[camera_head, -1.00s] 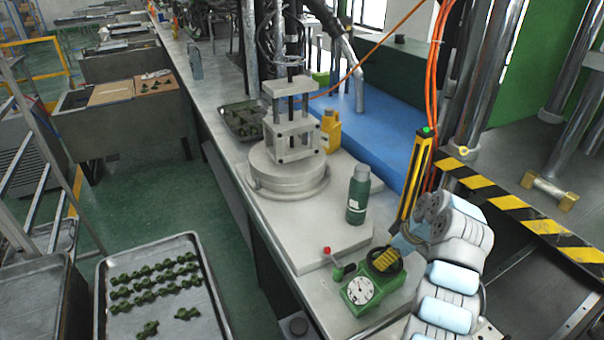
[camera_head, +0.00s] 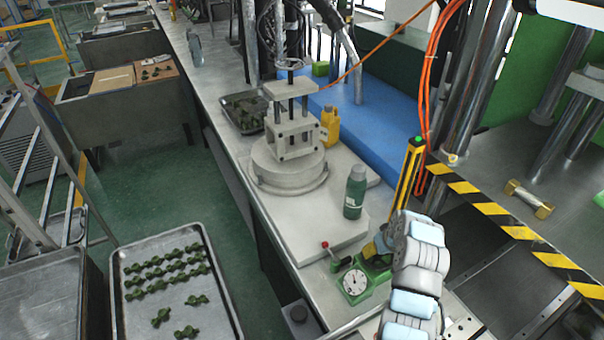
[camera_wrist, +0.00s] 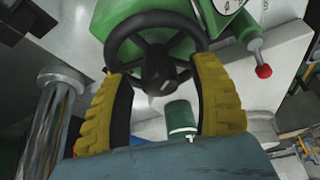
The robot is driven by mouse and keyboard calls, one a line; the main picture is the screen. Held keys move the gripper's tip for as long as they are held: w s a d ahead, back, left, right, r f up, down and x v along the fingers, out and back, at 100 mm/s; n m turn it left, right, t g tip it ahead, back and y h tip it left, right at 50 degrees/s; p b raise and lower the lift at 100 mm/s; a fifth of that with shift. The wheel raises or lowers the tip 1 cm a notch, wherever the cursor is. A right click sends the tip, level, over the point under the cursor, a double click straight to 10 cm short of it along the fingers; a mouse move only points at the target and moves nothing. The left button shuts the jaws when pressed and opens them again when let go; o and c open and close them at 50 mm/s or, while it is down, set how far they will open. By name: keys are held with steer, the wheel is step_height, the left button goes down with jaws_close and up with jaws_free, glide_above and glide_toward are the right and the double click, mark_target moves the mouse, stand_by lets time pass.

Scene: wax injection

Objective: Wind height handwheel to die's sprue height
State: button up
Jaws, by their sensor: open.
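The black height handwheel (camera_wrist: 155,45) is on a green housing in the wrist view. My open gripper (camera_wrist: 156,78) has its yellow ribbed fingers on either side of the wheel's near rim; contact cannot be told. In the head view the green unit with a white dial (camera_head: 355,282) sits at the bench's front end, and my gripper (camera_head: 372,252) and wrist largely hide the wheel. The dial reading is too small to read. The grey metal die (camera_head: 297,138) stands on a round base (camera_head: 288,172) under a vertical spindle. Its sprue cannot be made out.
A red-knobbed lever (camera_head: 325,245) stands left of the dial and shows in the wrist view (camera_wrist: 263,71). A green bottle (camera_head: 355,192) stands on the bench plate behind. A yellow-black post (camera_head: 408,178) rises near my arm. A tray of green parts (camera_head: 225,300) is at lower left.

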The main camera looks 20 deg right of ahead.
steer(key=m+h+p, duration=0.1)
steer(key=m, duration=0.1)
steer(key=m+p, duration=0.2)
steer(key=shift+a+m+g+h, duration=0.1)
steer(key=shift+m+g+h, duration=0.2)
steer(key=shift+h, duration=0.1)
steer(key=m+g+h, duration=0.1)
steer(key=m, duration=0.3)
steer(key=m+b, duration=0.1)
steer(key=m, duration=0.1)
steer(key=m+g+h+b, duration=0.1)
steer(key=m, duration=0.2)
steer(key=shift+f+g+b, duration=0.15)
steer(key=shift+g+b, duration=0.15)
steer(key=shift+m+g+b, duration=0.9)
steer(key=shift+m+b, duration=0.9)
steer(key=shift+m, duration=0.5)
steer(key=shift+m+b, duration=0.3)
